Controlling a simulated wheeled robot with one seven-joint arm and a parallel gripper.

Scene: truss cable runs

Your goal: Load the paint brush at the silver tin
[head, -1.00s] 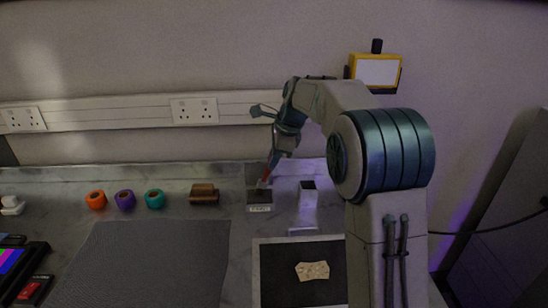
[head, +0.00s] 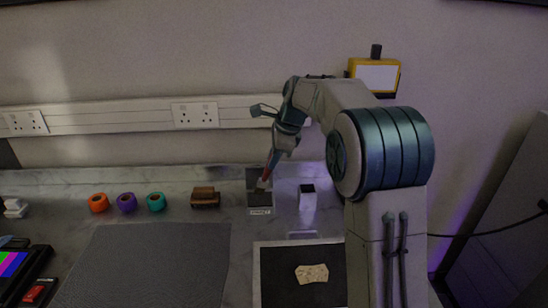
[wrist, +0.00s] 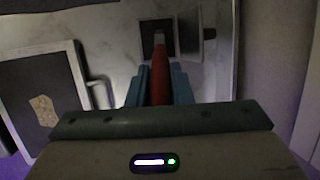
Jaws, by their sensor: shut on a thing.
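My gripper (head: 273,155) is shut on the paint brush (head: 267,172), which has a red handle and points down, slightly tilted. In the wrist view the brush (wrist: 160,76) runs forward from between the fingers (wrist: 160,88). Its pale tip is over a dark square opening with a light edge. This looks like the silver tin (head: 260,202), a squarish thing with a dark inside and a white label at its front. I cannot tell whether the bristles touch the inside of the tin.
A white block with a dark top (head: 307,196) stands just right of the tin. A brown block (head: 205,197) and orange, purple and teal rings (head: 156,202) are to the left. A framed dark tray (head: 270,285) with a tan piece (head: 312,273) lies in front. The wall is behind.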

